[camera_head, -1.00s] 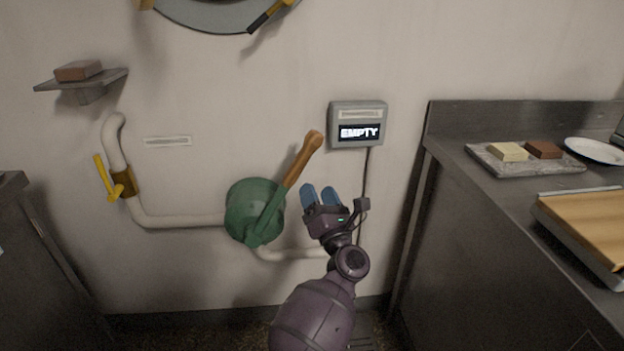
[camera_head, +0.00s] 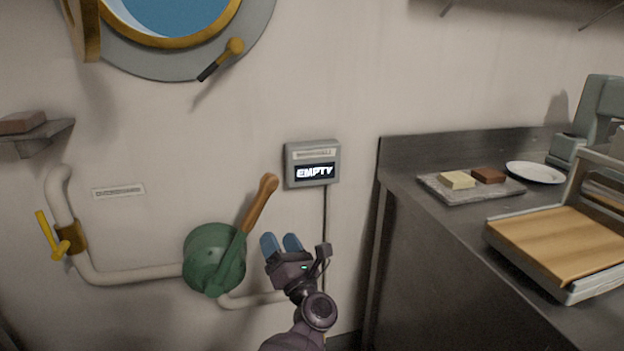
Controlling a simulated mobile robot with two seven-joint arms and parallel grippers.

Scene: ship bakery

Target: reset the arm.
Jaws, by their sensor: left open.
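My left gripper (camera_head: 282,246) is in the lower middle of the head view, with its two blue fingertips pointing up and apart. It is open and nothing shows between the fingers. It is just right of a green pump body (camera_head: 213,258) on the wall, whose lever has a brown wooden handle (camera_head: 262,203) tilted up to the right. The gripper is below the handle, and I see no grip on it. My right gripper is not in view.
A grey box (camera_head: 312,164) on the wall reads "EMPTY". A pipe with a yellow valve handle (camera_head: 47,236) is at left. A steel counter (camera_head: 440,218) at right holds a slab (camera_head: 488,193) with two blocks, a plate (camera_head: 535,172) and a wooden-topped device (camera_head: 560,243). A porthole (camera_head: 170,42) is above.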

